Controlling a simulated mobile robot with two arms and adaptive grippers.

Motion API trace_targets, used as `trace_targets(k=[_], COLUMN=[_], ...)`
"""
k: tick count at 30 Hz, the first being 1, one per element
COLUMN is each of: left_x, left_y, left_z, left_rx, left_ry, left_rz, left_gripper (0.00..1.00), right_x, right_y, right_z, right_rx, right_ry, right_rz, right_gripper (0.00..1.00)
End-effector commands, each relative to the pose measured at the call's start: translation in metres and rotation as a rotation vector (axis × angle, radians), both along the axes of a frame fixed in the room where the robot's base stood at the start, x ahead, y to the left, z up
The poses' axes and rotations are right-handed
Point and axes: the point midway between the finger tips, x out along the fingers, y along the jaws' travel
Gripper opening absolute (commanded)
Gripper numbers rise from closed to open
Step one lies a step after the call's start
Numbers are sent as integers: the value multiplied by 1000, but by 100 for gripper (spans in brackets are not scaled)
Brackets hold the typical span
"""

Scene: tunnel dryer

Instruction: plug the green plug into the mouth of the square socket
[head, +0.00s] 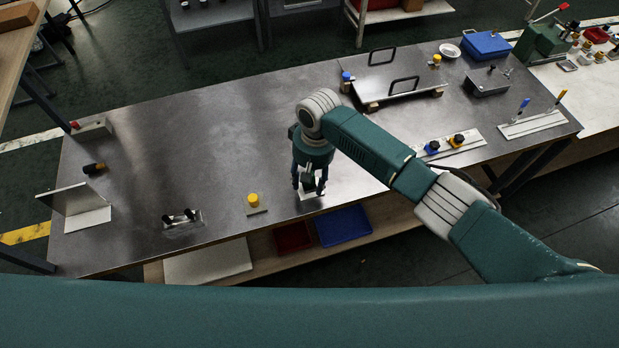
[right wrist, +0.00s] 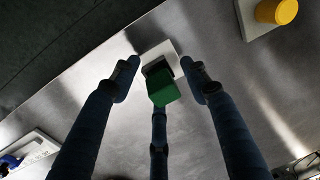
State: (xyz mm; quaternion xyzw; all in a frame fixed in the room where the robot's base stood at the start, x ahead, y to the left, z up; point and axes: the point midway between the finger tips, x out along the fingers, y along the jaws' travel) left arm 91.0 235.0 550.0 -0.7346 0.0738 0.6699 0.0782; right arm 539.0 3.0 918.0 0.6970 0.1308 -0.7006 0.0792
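The green plug (right wrist: 163,88) shows in the right wrist view between the fingers of my right gripper (right wrist: 160,85). Beyond it is the dark square socket (right wrist: 155,68) on a white plate (right wrist: 166,50). The plug overlaps the socket in this view, and I cannot tell whether it sits in the mouth or above it. The fingers are spread around the plug, with small gaps at the left and right ones; the third finger is close to it. In the head view my right gripper (head: 309,183) points down over the white plate (head: 313,194) at the table's front edge. My left gripper is not in view.
A yellow knob on a small plate (head: 253,201) stands left of the gripper, and a metal block with dark pegs (head: 182,219) stands farther left. A tray with handles (head: 395,85) is at the back. The table's left middle is clear. Bins (head: 343,226) lie on the shelf below.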

Motion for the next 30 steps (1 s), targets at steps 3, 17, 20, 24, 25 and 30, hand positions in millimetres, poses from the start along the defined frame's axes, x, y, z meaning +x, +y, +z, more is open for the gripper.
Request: trace_targets(k=[3,17,20,24,25,30], left_x=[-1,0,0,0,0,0], left_y=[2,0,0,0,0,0], left_z=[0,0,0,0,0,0], left_rx=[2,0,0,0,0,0], left_ry=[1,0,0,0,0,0], left_rz=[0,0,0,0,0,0], left_gripper=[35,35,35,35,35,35], right_x=[0,2,2,3,2,2], right_y=[0,-4,-6,-8,-8,-9], right_z=[0,74,92,110,113,120], right_rx=[0,3,2,1,0,0], right_ry=[0,-3,-3,-2,-1,0], right_rz=[0,1,1,0,-1,-1], right_gripper=[45,45,45,45,45,45])
